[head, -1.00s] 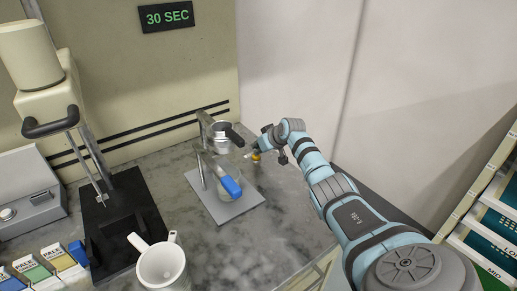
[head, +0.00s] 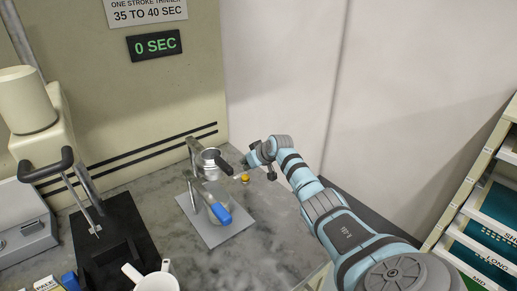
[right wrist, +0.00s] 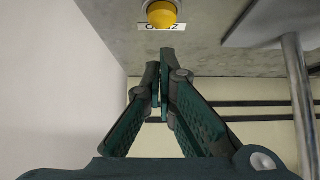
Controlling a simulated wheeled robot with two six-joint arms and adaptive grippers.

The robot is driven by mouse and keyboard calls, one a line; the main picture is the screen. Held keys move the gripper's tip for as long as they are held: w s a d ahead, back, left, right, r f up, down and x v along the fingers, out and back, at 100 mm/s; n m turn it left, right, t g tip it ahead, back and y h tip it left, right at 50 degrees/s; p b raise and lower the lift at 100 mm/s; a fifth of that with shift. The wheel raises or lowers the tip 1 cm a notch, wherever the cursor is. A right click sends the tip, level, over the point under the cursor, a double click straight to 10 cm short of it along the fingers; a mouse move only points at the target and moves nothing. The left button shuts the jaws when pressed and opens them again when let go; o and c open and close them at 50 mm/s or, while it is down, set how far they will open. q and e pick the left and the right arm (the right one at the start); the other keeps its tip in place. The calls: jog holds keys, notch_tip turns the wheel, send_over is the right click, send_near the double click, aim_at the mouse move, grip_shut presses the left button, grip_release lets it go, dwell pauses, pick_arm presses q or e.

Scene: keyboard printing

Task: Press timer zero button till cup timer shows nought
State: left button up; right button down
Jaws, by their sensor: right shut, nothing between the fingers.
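The timer display (head: 154,45) on the back wall reads 0 SEC in green. The yellow timer button (head: 245,179) sits on the counter at the right of the cup stand. It also shows at the top of the right wrist view (right wrist: 162,14), with a partly hidden white label beside it. My right gripper (head: 246,163) is shut and empty, just behind and above the button in the head view. In the right wrist view the closed fingertips (right wrist: 166,55) are apart from the button in the picture. My left gripper is not in view.
A white mug (head: 158,283) stands at the front. A black-based press (head: 125,235) is at the left. Shelves (head: 490,215) stand at the right.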

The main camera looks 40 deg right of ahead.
pick_arm(q)
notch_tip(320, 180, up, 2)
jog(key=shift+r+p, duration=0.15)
jog(key=shift+p, duration=0.4)
pick_arm(e)
jog(key=v, duration=0.9)
jog(key=shift+s+r, duration=0.2)
jog(key=shift+r, duration=0.1)
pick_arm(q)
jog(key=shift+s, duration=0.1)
